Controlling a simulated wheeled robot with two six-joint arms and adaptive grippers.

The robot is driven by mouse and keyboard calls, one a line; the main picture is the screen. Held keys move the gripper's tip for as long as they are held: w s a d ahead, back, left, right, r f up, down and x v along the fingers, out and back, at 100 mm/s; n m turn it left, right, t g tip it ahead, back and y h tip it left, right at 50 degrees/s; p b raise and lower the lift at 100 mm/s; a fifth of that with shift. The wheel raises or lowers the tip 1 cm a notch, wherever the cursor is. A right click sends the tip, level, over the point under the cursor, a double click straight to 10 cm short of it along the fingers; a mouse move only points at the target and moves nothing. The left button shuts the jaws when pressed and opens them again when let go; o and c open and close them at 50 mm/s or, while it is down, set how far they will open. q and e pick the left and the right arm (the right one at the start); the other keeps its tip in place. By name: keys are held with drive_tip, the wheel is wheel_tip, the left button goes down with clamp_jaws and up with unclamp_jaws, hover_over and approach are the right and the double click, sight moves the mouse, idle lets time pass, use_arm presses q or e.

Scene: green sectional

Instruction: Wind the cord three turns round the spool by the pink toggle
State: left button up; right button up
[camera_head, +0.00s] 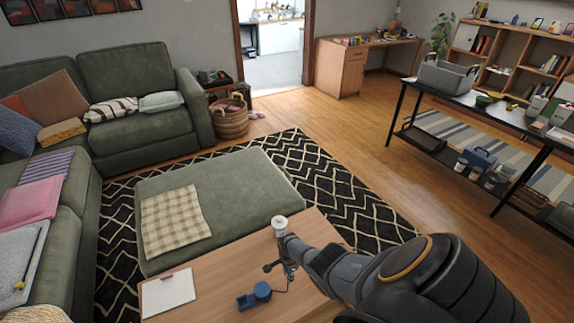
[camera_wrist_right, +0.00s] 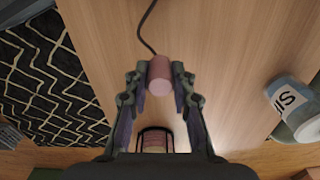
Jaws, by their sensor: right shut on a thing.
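A blue spool (camera_head: 262,291) on a blue base stands on the wooden table (camera_head: 215,270) in the head view. A thin dark cord (camera_wrist_right: 146,32) runs from beside the spool up to my right gripper (camera_head: 284,268). In the right wrist view, my right gripper (camera_wrist_right: 160,82) is shut on the pink toggle (camera_wrist_right: 160,72), held between the fingertips with the cord leading off its far end. The toggle is hard to make out in the head view. The spool is outside the right wrist view. My left gripper is not in view.
A white cup (camera_head: 280,225) stands on the table just beyond my right gripper; it also shows in the right wrist view (camera_wrist_right: 292,100) with dark lettering. A white clipboard (camera_head: 168,293) lies left of the spool. A green ottoman (camera_head: 235,190) is behind the table.

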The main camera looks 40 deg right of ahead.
drive_tip(key=shift+s+d, duration=0.3)
drive_tip(key=shift+d, duration=0.6)
drive_tip(key=shift+s+d, duration=0.3)
drive_tip(key=shift+d, duration=0.55)
drive_tip(key=shift+s+d+b, duration=0.3)
drive_tip(key=shift+d, duration=0.6)
drive_tip(key=shift+s+d+b, duration=0.25)
drive_tip(key=shift+s+d, duration=0.05)
drive_tip(key=shift+d, duration=0.6)
drive_tip(key=shift+f, duration=0.15)
drive_tip(key=shift+f+b, duration=2.55)
drive_tip(key=shift+b, duration=0.05)
drive_tip(key=o, duration=1)
drive_tip(key=shift+r, duration=0.15)
drive_tip(key=shift+r, duration=0.1)
